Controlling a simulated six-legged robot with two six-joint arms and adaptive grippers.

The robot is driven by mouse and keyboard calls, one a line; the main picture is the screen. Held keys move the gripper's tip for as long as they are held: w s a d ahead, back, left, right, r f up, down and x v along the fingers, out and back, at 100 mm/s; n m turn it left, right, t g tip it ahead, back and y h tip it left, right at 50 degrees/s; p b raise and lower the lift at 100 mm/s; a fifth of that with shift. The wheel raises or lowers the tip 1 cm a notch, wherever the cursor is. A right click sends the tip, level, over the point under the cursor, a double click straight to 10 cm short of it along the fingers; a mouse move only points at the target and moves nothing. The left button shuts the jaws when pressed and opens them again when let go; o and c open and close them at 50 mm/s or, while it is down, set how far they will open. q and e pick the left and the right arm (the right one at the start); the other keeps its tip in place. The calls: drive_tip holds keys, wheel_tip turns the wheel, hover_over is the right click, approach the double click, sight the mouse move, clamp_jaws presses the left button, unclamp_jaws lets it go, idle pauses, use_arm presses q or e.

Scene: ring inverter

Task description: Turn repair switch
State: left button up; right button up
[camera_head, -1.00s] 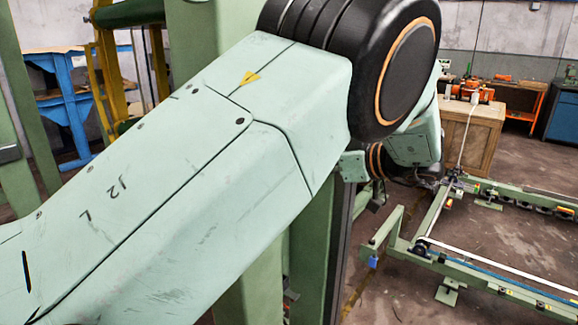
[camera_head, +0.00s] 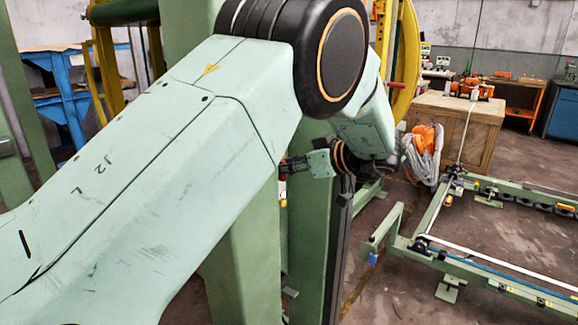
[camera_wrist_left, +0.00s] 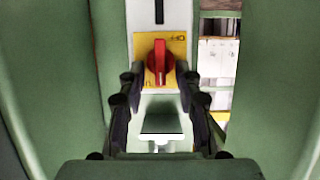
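The repair switch (camera_wrist_left: 159,62) is a red rotary knob on a yellow plate (camera_wrist_left: 177,43) in the left wrist view. Its handle stands upright, near the top centre, on a pale panel between green posts. My left gripper (camera_wrist_left: 160,80) is open, with one dark finger on each side below and beside the knob. Its fingertips frame the lower part of the knob, and I cannot tell if they touch it. In the head view my left gripper (camera_head: 292,165) is small and partly hidden behind my left arm; the switch is hidden there. My right gripper is not in view.
Green posts (camera_head: 309,225) stand close to my left arm. A low green frame with rails (camera_head: 480,265) lies at the right. A wooden crate (camera_head: 455,128) stands behind it. Bare floor shows between the frame and the posts.

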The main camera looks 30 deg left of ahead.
use_arm(q)
drive_tip(key=shift+s, duration=0.1)
drive_tip(key=shift+c, duration=0.3)
drive_tip(key=shift+a, duration=0.3)
drive_tip(key=c, duration=0.3)
drive_tip(key=shift+d, duration=0.2)
clamp_jaws()
